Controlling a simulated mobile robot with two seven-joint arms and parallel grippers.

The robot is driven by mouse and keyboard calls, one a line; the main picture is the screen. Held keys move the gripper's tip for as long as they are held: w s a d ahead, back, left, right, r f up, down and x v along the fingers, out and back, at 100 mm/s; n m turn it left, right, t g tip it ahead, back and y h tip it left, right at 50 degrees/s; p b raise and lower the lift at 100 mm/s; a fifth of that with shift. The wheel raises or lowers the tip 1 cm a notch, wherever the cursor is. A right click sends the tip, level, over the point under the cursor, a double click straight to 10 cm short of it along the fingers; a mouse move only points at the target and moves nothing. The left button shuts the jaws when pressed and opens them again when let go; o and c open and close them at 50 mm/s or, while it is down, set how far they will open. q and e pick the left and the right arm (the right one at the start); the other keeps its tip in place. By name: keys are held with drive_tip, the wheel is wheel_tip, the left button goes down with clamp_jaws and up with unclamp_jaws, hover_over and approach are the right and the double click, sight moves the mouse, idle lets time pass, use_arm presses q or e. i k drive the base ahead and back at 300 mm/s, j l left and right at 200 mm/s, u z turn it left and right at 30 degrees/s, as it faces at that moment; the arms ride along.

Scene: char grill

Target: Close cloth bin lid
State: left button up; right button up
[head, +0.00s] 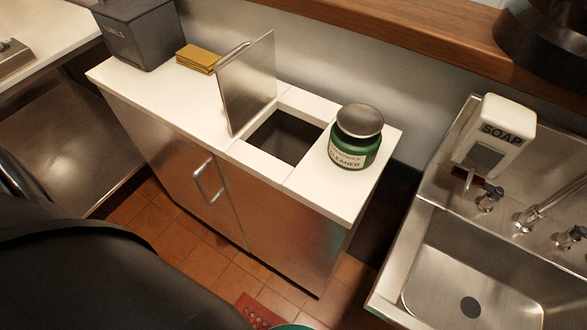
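The cloth bin is a square opening (284,138) in the white top of a steel cabinet. Its flat metal lid (248,82) stands raised, nearly upright, at the left edge of the opening. The inside of the bin is dark, and I cannot see what is in it. Neither gripper shows in the head view. A large dark shape at the lower left hides part of the floor and the left side.
A green cleaner jar (350,152) stands just right of the opening. Yellow cloths (197,59) and a dark towels box (140,36) sit left of the lid. A sink (470,285) and a soap dispenser (494,135) are at right. A wooden shelf (420,38) overhangs behind.

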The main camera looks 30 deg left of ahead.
sight(246, 76)
drive_tip(key=j+z, duration=0.2)
drive_tip(key=j, duration=0.6)
drive_tip(key=j+z, duration=0.25)
drive_tip(key=j, duration=0.6)
drive_tip(key=k+j+z, duration=0.2)
drive_tip(key=j, duration=0.6)
drive_tip(key=i, duration=0.1)
